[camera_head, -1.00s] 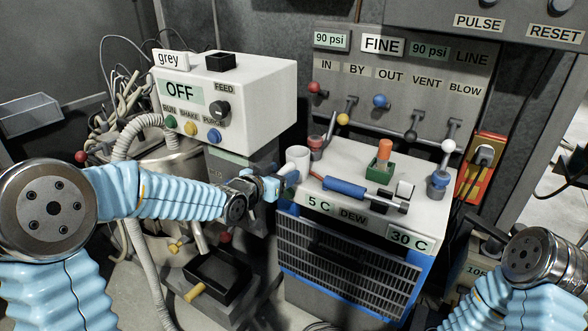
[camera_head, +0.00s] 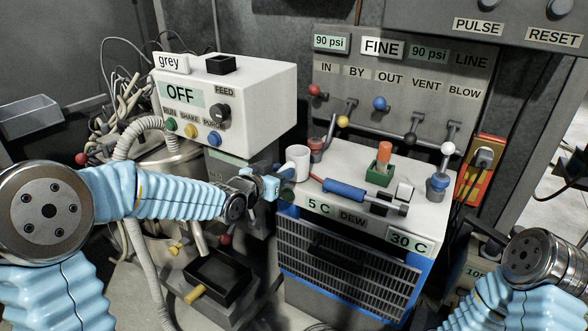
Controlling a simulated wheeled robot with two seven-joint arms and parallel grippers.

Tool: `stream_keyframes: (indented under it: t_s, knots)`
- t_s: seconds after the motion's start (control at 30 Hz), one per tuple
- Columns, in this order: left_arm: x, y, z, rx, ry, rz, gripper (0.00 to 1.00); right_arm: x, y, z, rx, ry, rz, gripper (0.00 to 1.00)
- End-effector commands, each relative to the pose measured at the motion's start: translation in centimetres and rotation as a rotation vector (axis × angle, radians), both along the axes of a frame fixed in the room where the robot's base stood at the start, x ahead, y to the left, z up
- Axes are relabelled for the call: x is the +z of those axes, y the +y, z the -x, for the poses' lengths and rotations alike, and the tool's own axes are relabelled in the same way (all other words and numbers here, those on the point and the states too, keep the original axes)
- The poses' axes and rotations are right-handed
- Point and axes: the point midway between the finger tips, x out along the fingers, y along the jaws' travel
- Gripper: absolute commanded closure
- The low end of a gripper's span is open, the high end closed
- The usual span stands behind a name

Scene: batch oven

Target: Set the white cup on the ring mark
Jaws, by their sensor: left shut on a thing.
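The white cup (camera_head: 298,160) is at the left end of the white top of the dryer-like unit (camera_head: 335,160) marked 5 C and DEW, and looks upright. My left gripper (camera_head: 285,178) reaches in from the left and is shut on the cup at its lower left side. The fingertips are small and partly hidden, and I cannot tell whether the cup's base touches the top. I cannot make out the ring mark. My right arm shows at the lower right, but its gripper is out of view.
Right of the cup lie a blue cylinder tool (camera_head: 345,189) and a green block with an orange peg (camera_head: 380,168). A red-banded post (camera_head: 316,150) stands close behind the cup.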

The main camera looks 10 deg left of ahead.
Motion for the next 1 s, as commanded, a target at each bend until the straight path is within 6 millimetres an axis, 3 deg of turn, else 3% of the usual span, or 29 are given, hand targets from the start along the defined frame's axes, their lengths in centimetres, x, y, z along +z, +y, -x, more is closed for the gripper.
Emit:
stream_keyframes:
  t_s: [0.7, 1.0]
  knots:
    - [3.0, 0.0, 0.0, 0.000, -0.002, 0.001, 1.00, 1.3, 0.0, 0.0, 0.000, 0.000, 0.000, 0.57]
    - [3.0, 0.0, 0.0, 0.000, -0.002, 0.001, 1.00, 1.3, 0.0, 0.0, 0.000, 0.000, 0.000, 0.57]
